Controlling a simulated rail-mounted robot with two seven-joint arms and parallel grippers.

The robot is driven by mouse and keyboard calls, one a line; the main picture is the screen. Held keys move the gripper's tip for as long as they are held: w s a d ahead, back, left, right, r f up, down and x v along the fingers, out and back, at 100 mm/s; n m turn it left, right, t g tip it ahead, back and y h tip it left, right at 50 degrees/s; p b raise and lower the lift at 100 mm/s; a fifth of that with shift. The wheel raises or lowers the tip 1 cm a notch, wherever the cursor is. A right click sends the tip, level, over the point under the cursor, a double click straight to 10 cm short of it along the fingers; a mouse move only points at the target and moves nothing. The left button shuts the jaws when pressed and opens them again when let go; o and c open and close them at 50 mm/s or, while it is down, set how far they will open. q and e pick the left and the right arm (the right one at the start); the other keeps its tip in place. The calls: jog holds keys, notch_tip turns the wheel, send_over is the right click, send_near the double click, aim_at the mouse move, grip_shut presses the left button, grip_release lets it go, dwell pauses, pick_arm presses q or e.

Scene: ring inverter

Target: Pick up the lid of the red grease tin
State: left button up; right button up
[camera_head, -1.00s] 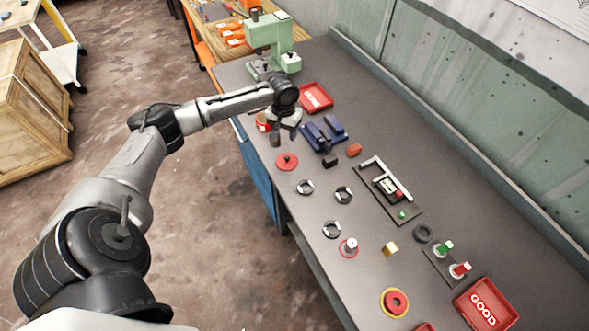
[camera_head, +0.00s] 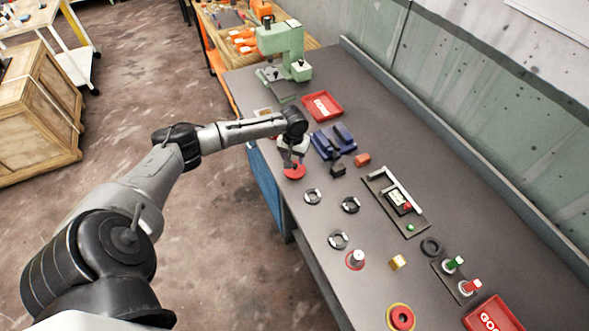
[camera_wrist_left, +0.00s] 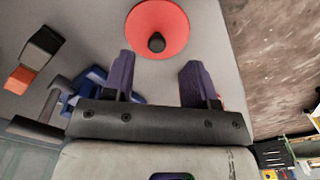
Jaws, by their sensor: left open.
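The red lid (camera_head: 297,174) is a flat disc with a dark knob, lying on the grey bench near its front edge. In the left wrist view the lid (camera_wrist_left: 172,22) shows whole knob and most of its disc, just beyond the fingertips. My left gripper (camera_head: 293,162) is above the lid and partly covers it in the head view. In the left wrist view its two dark fingers (camera_wrist_left: 158,62) are apart with nothing between them. The tin is mostly hidden behind my gripper and arm. My right gripper is not in view.
A blue fixture (camera_head: 333,141), a black block (camera_head: 337,170) and an orange block (camera_head: 362,159) stand right of the lid. Black rings (camera_head: 313,196) lie nearer. A red tray (camera_head: 322,106) and green press (camera_head: 283,50) are farther back.

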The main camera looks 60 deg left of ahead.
aim_at(295, 165)
pick_arm(q)
jog(key=shift+w+f, duration=0.15)
jog(key=shift+f, duration=2.15)
grip_shut()
jog(key=shift+r, duration=0.15)
